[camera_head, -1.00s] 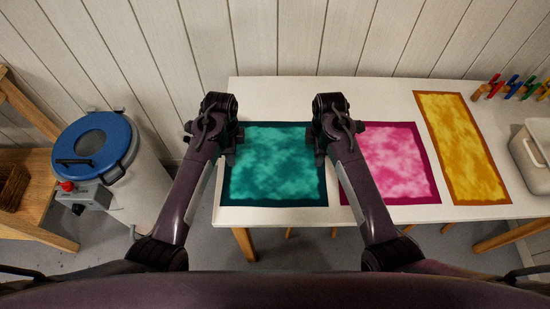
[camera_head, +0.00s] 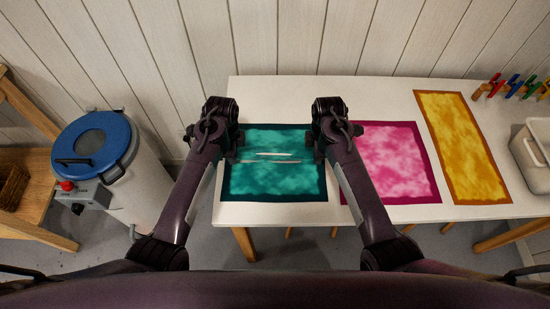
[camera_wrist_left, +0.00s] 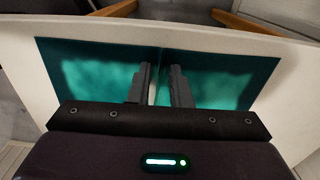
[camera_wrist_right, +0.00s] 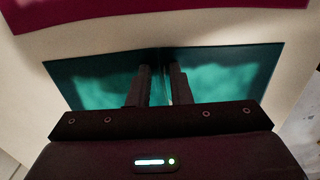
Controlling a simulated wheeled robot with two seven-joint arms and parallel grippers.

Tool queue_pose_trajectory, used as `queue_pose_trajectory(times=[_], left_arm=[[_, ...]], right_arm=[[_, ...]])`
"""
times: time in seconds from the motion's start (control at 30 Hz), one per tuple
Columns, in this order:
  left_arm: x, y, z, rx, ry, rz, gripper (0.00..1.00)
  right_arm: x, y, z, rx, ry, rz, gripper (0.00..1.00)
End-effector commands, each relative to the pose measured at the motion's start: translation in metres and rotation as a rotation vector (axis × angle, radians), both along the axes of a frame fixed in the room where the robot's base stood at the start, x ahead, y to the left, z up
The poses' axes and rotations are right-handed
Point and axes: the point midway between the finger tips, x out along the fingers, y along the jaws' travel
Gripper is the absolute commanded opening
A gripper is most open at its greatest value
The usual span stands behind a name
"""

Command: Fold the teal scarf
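The teal scarf (camera_head: 273,181) lies spread on the white table in the head view, with a dark teal border. Two pale streaks run across its middle, between my grippers. My left gripper (camera_head: 238,146) is at its left edge and my right gripper (camera_head: 312,146) at its right edge. In the left wrist view the fingers (camera_wrist_left: 160,88) are close together, with the scarf (camera_wrist_left: 100,78) drawn to a crease between them. The right wrist view shows the same at the right fingers (camera_wrist_right: 157,88), with the scarf (camera_wrist_right: 220,80) on both sides. The fingertips are partly hidden.
A pink scarf (camera_head: 394,165) lies flat just right of the teal one, and a yellow scarf (camera_head: 462,145) beyond it. Coloured clamps (camera_head: 513,86) and a pale bin (camera_head: 532,155) are at the far right. A blue-lidded drum (camera_head: 92,145) stands left of the table (camera_head: 290,98).

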Motion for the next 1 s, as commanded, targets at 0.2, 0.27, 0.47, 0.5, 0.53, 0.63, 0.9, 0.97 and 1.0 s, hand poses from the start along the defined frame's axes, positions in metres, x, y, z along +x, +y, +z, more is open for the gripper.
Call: queue_pose_trajectory(times=[0.2, 0.27, 0.47, 0.5, 0.53, 0.63, 0.9, 0.97, 1.0], left_arm=[[0.0, 0.0, -0.001, 0.0, 0.001, 0.0, 0.03], [0.0, 0.0, -0.001, 0.0, 0.001, 0.0, 0.0], [0.0, 0.0, -0.001, 0.0, 0.001, 0.0, 0.0], [0.0, 0.0, -0.001, 0.0, 0.001, 0.0, 0.0], [0.0, 0.0, -0.001, 0.0, 0.001, 0.0, 0.0], [0.0, 0.0, -0.001, 0.0, 0.001, 0.0, 0.0], [0.0, 0.0, 0.009, 0.0, 0.0, 0.0, 0.0], [0.0, 0.0, 0.014, 0.0, 0.0, 0.0, 0.0], [0.0, 0.0, 0.018, 0.0, 0.0, 0.0, 0.0]], right_arm=[[-0.001, 0.0, -0.001, -0.001, 0.002, 0.0, 0.03], [-0.001, 0.0, -0.001, -0.001, 0.002, 0.0, 0.0], [-0.001, 0.0, -0.001, -0.001, 0.002, 0.0, 0.0], [-0.001, 0.0, -0.001, -0.001, 0.002, 0.0, 0.0], [-0.001, 0.0, -0.001, -0.001, 0.002, 0.0, 0.0], [-0.001, 0.0, -0.001, -0.001, 0.003, 0.0, 0.0], [-0.001, 0.0, 0.009, -0.001, 0.002, 0.0, 0.0], [0.0, 0.0, 0.014, -0.001, 0.001, 0.0, 0.0], [0.0, 0.0, 0.017, -0.001, 0.001, 0.0, 0.0]])
